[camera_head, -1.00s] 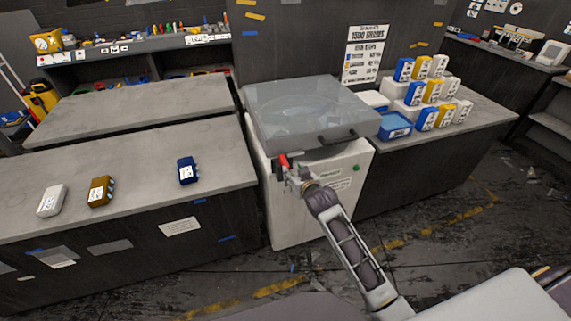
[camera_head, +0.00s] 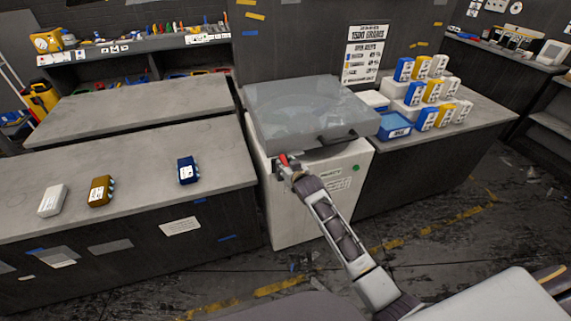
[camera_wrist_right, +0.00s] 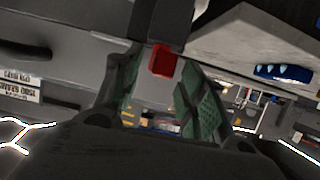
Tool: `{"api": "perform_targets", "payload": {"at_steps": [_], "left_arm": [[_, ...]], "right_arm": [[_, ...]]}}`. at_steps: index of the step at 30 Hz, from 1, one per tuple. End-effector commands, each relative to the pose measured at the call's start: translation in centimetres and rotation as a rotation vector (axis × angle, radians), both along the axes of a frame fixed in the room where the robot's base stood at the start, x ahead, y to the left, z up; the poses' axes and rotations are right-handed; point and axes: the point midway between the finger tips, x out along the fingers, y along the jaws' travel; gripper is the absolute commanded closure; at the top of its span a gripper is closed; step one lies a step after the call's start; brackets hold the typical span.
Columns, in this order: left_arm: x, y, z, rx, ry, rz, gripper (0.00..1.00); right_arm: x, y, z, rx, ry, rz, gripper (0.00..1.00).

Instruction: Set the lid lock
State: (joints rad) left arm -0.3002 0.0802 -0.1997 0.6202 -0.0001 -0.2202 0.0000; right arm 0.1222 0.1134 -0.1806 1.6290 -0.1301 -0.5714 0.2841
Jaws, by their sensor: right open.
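The machine (camera_head: 315,205) is a pale cabinet with a translucent grey lid (camera_head: 305,110), which is down and has a dark handle (camera_head: 338,135) at its front. A small red lock lever (camera_head: 284,159) shows below the lid's front left corner. My right gripper (camera_head: 291,168) is at that lever. In the right wrist view the lever's red end (camera_wrist_right: 162,60) shows between the two open green-padded fingers (camera_wrist_right: 165,100); I cannot tell whether either finger touches it. My left gripper is not in view.
A grey counter (camera_head: 130,150) at left holds a white, a brown and a blue pack. The right counter (camera_head: 450,125) holds a blue tray (camera_head: 394,132) and several blue, yellow and white packs.

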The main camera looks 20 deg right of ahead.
Motion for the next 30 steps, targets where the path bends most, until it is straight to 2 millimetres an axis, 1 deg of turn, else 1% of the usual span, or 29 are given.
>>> {"api": "perform_targets", "payload": {"at_steps": [3,9,15,23,26,30], "left_arm": [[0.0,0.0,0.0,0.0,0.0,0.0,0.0],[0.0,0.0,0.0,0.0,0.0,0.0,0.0],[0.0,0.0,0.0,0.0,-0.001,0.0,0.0],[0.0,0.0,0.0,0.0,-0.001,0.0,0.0],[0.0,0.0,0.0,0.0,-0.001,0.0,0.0],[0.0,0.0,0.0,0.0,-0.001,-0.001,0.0]], "right_arm": [[0.9,0.1,-0.3,0.0,-0.001,0.0,0.59],[1.9,0.1,-0.8,0.0,0.0,0.0,0.59],[2.3,0.1,-0.9,0.0,-0.001,0.0,0.59],[2.4,0.1,-0.9,0.0,-0.001,0.0,0.59],[2.3,0.1,-0.9,0.0,-0.001,0.0,0.69],[2.3,0.1,-0.9,0.0,-0.001,0.0,0.87]]}}
